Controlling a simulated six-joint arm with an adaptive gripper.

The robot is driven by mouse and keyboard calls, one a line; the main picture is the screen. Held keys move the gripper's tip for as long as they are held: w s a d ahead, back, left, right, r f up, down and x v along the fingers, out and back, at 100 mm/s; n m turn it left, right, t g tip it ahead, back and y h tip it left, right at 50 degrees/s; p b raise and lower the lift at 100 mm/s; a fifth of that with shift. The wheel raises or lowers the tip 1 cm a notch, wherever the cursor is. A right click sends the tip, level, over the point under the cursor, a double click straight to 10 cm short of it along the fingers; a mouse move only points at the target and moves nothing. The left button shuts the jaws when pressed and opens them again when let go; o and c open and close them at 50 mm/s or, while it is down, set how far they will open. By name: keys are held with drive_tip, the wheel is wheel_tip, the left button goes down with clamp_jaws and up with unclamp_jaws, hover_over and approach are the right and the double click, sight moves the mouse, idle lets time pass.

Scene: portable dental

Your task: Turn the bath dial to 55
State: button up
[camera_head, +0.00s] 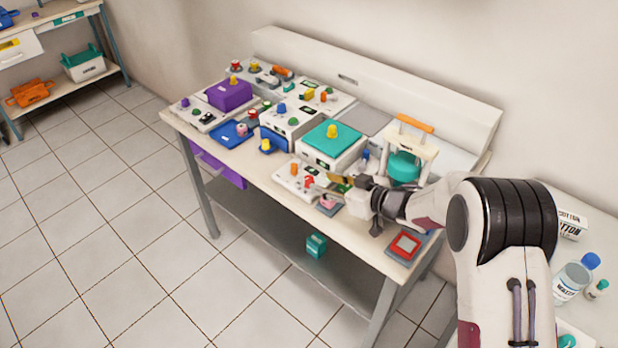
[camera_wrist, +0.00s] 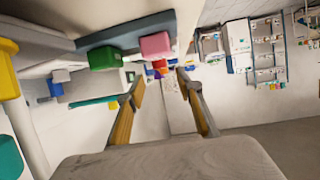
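I cannot read which control is the bath dial. A white control panel (camera_head: 283,182) at the front of the bench carries an orange knob (camera_head: 294,169) and a red dial-like part (camera_head: 309,181). Behind it is a teal-topped white box (camera_head: 318,150) with a yellow knob (camera_head: 332,131). My gripper (camera_head: 324,183) reaches in from the right, low beside the panel's right end, close to the red part; contact cannot be told. In the wrist view my gripper (camera_wrist: 161,80) has its two gold-padded fingers spread apart with nothing between them. Dial markings are too small to read.
A pink block (camera_head: 328,201) and a green block (camera_wrist: 103,58) are close to my gripper. A teal vessel in a white frame (camera_head: 405,168) stands behind my wrist. A red-framed tray (camera_head: 405,245) lies at the right front. The floor in front is clear.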

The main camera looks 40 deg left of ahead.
sight(309, 178)
drive_tip(key=shift+x, duration=3.75)
drive_tip(key=shift+c, duration=0.3)
clamp_jaws()
